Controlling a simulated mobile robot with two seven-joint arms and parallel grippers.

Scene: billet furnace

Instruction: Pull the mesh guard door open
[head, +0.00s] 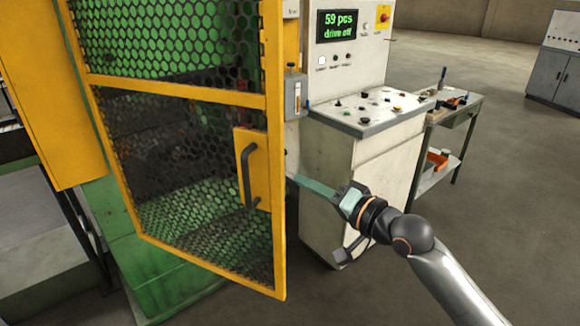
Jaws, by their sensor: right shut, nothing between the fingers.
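The mesh guard door (190,94) has a yellow frame and black hexagonal mesh, and fills the left middle of the head view. It stands at an angle, its right edge nearer to me than its left, and looks ajar. A dark bar handle (246,175) sits on a yellow plate near that right edge. My right gripper (296,179) is shut and empty, right of the door. Its fingers point left, with tips at the door's right edge, clear of the handle. I cannot tell whether they touch the edge or reach behind it. My left gripper is not in view.
A control cabinet (345,170) with a sloped button panel and a green-lettered display (340,25) stands just right of the door. A grey switch box (294,95) is by the door's edge. A workbench (450,110) stands further right. The floor in front is clear.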

